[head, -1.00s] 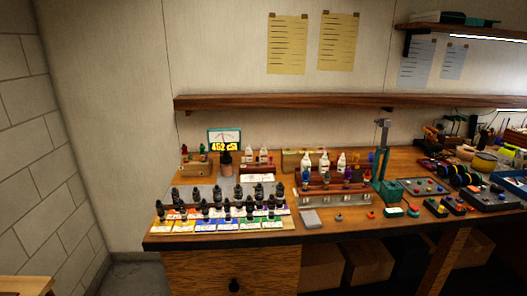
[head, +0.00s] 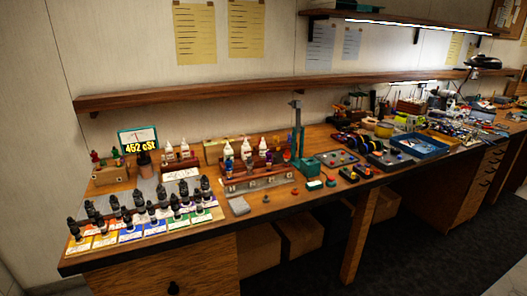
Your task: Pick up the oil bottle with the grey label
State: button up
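Several small dark bottles with black caps stand in rows on coloured cards (head: 130,233) at the left end of the workbench; one of them is a front bottle (head: 152,212). White bottles with pointed tips, such as one at the middle (head: 246,151), stand in a wooden rack behind the metal rail. Two smaller white bottles (head: 184,149) stand in a red-brown holder further left. Labels are too small to read, so I cannot tell which bottle has the grey label. My gripper is not in view.
A meter display reading "452 cSt" (head: 137,144) stands at the back left. A green post stand (head: 298,135) rises right of the rack. A blue tray (head: 419,146) and clutter fill the right. A wooden shelf (head: 200,94) runs above. Dark floor is open at lower right.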

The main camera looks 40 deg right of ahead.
aim_at(262, 147)
jog(key=i+l+z, duration=0.3)
jog(key=l+z, duration=0.2)
jog(key=i+l+z, duration=0.3)
jog(key=z, duration=0.2)
jog(key=i+l+z, duration=0.1)
jog(key=k+l, duration=0.1)
jog(key=i+j, duration=0.2)
